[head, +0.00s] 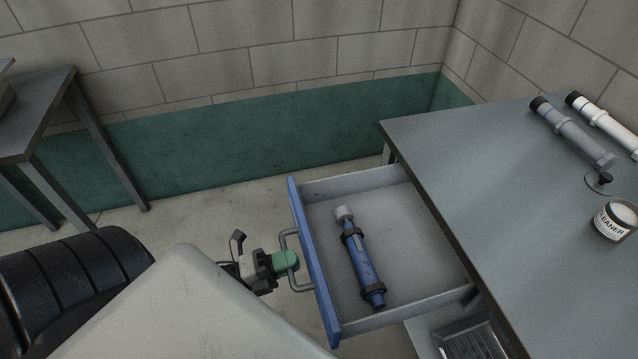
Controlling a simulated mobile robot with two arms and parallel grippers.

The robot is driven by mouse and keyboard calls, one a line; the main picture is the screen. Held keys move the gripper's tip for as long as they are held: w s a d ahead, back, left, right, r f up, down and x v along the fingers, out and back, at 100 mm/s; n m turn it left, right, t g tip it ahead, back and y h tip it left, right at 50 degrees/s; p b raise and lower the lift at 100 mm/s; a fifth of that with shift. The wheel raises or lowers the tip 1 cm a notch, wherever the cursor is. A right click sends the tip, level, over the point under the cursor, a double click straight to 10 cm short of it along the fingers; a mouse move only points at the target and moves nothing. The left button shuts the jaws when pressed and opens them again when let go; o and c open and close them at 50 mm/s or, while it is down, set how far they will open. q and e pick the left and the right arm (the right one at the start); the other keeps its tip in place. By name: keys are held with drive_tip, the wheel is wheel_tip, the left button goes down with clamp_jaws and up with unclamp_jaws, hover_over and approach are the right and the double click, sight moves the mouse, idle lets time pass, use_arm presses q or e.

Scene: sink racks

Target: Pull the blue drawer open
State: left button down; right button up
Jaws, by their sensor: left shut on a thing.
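The blue drawer (314,262) stands pulled out from under the grey metal table, with its inside in plain view. Its blue front faces left and carries a grey bar handle (290,234). My left gripper (284,261) is at the front of the drawer, shut on the handle, with a green fingertip pad against the bar. A blue tube-like tool (361,262) with dark bands and a light grey end lies in the drawer. My right gripper is not in view.
The table (480,190) at the right bears a grey cylinder (570,130), a white cylinder (603,122) and a cleaner tin (614,221). Another table (40,105) stands at the left. The floor (200,205) between the tables is clear.

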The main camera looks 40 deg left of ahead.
use_arm(q)
drive_tip(key=shift+r+v, duration=0.15)
drive_tip(key=shift+v, duration=0.7)
drive_tip(key=shift+r+v, duration=0.15)
drive_tip(key=shift+v, duration=0.65)
drive_tip(key=shift+r+v, duration=0.2)
drive_tip(key=shift+v, duration=0.65)
drive_tip(key=c, duration=1.1)
unclamp_jaws()
drive_tip(key=shift+c, duration=0.2)
drive_tip(key=b+v, duration=0.2)
drive_tip(key=v, duration=0.9)
